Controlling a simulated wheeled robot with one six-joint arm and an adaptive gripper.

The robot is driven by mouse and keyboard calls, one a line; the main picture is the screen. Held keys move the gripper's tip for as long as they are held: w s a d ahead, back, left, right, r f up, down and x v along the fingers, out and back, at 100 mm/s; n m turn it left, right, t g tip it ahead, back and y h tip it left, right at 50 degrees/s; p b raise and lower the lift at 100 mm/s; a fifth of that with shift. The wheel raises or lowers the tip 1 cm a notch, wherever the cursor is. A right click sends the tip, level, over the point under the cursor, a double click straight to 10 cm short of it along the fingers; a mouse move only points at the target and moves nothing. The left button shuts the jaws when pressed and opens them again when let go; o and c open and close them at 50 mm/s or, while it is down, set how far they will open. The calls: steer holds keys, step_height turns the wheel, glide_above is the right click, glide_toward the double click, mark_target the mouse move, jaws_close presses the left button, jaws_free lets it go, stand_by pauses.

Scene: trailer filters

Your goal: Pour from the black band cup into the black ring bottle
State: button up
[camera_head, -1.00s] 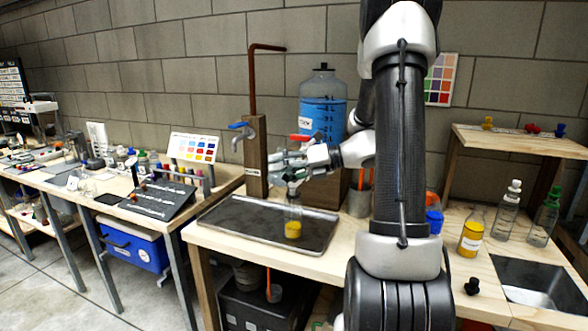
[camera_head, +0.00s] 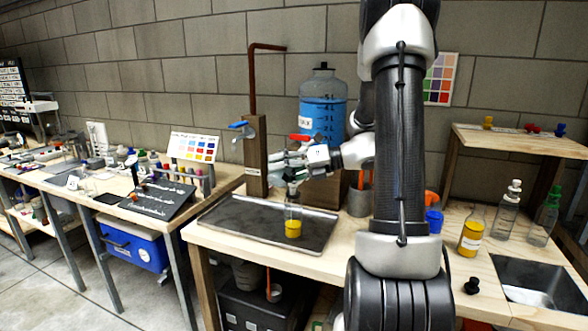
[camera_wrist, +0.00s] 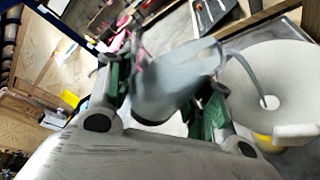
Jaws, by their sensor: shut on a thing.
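My gripper (camera_head: 284,164) is above the metal tray, with its fingers shut on a greyish, see-through cup (camera_wrist: 175,82). In the wrist view the cup lies tilted between the green-padded fingers, its mouth toward the right. A black band on it is not clear. A white funnel (camera_wrist: 292,75) is just beyond the mouth. A thin grey curved streak, like a stream, runs from the mouth toward the funnel's hole. A clear bottle (camera_head: 292,212) with yellow contents stands upright on the tray below my gripper; yellow also shows under the funnel in the wrist view. Its black ring is too small to tell.
The tray (camera_head: 232,219) is otherwise bare. A large blue-filled jug (camera_head: 322,112) and a wooden tap post (camera_head: 255,155) stand behind. Right of my arm are another yellow-filled bottle (camera_head: 471,237), two clear bottles, a black stopper (camera_head: 471,286) and a sink (camera_head: 540,283).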

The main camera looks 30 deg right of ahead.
stand_by(0.5)
steer(key=shift+r+m+y+p, duration=0.65)
steer(key=shift+r+m, duration=0.25)
steer(key=shift+m, duration=0.6)
stand_by(3.4)
steer(key=shift+w+d+r+m, duration=0.15)
steer(key=shift+d+m, duration=0.1)
steer(key=shift+m, duration=0.05)
stand_by(0.7)
